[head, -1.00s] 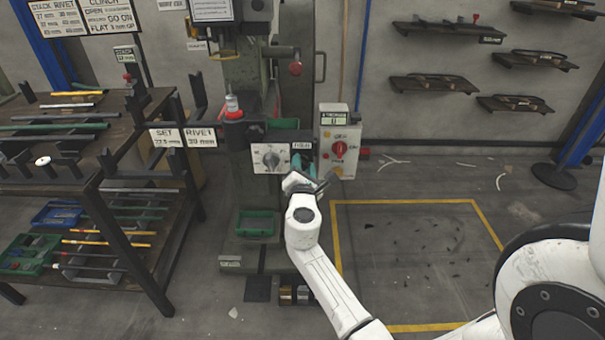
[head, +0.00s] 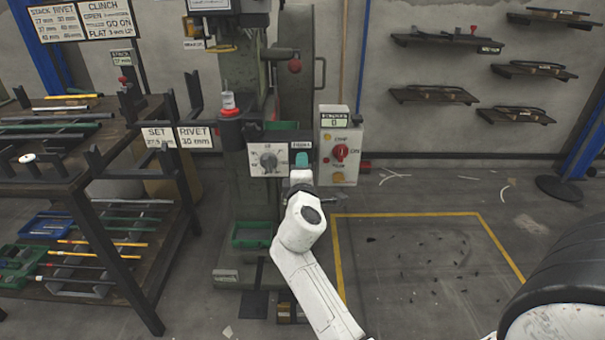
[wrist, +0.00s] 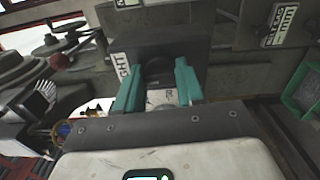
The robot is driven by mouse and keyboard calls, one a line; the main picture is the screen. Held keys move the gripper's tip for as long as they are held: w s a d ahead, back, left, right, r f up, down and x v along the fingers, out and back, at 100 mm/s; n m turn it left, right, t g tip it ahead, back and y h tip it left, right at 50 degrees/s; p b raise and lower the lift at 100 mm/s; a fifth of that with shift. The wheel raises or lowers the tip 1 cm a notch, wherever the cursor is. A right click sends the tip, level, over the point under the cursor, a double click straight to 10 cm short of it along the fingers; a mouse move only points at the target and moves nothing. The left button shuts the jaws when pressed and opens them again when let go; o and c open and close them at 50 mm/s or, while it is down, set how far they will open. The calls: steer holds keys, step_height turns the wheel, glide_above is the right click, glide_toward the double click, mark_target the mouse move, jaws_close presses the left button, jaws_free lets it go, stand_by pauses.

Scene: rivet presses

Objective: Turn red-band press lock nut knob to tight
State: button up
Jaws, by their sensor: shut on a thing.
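The press (head: 252,95) stands at the centre of the head view, with a red band (head: 230,112) around its fitting. My gripper (head: 301,160) is at the right end of the white dial plate (head: 256,172), below a small label. In the wrist view, its teal fingers (wrist: 158,90) stand on either side of a dark rounded knob (wrist: 157,68) and are shut on it. A label reading in part "GHT" (wrist: 122,68) is beside the knob. My gripper hides the knob in the head view, and its exact turn cannot be told.
A switch box (head: 333,165) with a red knob (head: 340,152) stands close to the right of my gripper. A green bin (head: 252,234) is below the dial plate. A rack of rods (head: 100,190) is on the left.

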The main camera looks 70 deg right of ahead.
steer(key=shift+m, duration=0.5)
steer(key=o, duration=1)
steer(key=shift+o, duration=0.2)
steer(key=v, duration=1)
steer(key=shift+s+a, duration=0.15)
steer(key=shift+a, duration=0.2)
